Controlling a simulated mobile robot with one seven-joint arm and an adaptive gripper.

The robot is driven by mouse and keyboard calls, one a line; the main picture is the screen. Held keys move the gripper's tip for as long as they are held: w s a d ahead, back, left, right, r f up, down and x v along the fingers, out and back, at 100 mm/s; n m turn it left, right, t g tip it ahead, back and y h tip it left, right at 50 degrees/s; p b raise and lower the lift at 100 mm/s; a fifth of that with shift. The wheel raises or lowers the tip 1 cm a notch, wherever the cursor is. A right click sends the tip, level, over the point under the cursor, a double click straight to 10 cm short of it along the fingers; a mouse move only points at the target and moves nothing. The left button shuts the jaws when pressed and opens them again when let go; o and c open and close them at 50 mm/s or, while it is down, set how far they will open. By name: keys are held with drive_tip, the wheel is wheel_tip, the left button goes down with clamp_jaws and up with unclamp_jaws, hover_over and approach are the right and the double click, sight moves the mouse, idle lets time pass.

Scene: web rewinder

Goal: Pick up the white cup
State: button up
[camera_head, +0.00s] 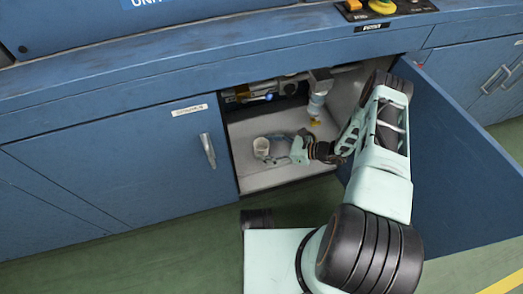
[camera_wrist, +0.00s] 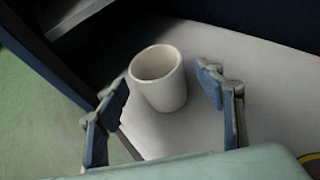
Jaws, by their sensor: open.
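The white cup (camera_head: 261,148) stands upright on the pale floor of an open cabinet, near its left front side. In the wrist view the cup (camera_wrist: 160,82) sits between and slightly beyond the two fingers, its open mouth tilted toward the camera. My gripper (camera_head: 279,145) reaches into the cabinet from the right, just beside the cup. In the wrist view my gripper (camera_wrist: 167,82) is open, with one finger on each side of the cup. A small gap shows on both sides, so the fingers look apart from it.
The cabinet floor (camera_head: 262,180) is mostly clear around the cup. A pipe fitting with a yellow end (camera_head: 316,108) hangs behind my gripper. The open blue door (camera_head: 450,165) stands at right, and a closed door (camera_head: 130,160) is at left. Hoses and fittings (camera_head: 262,92) line the upper back.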

drive_tip(key=x, duration=0.2)
drive_tip(key=shift+a+f, duration=0.15)
drive_tip(key=shift+a, duration=0.1)
drive_tip(key=c, duration=1.3)
drive_tip(key=shift+o, duration=0.2)
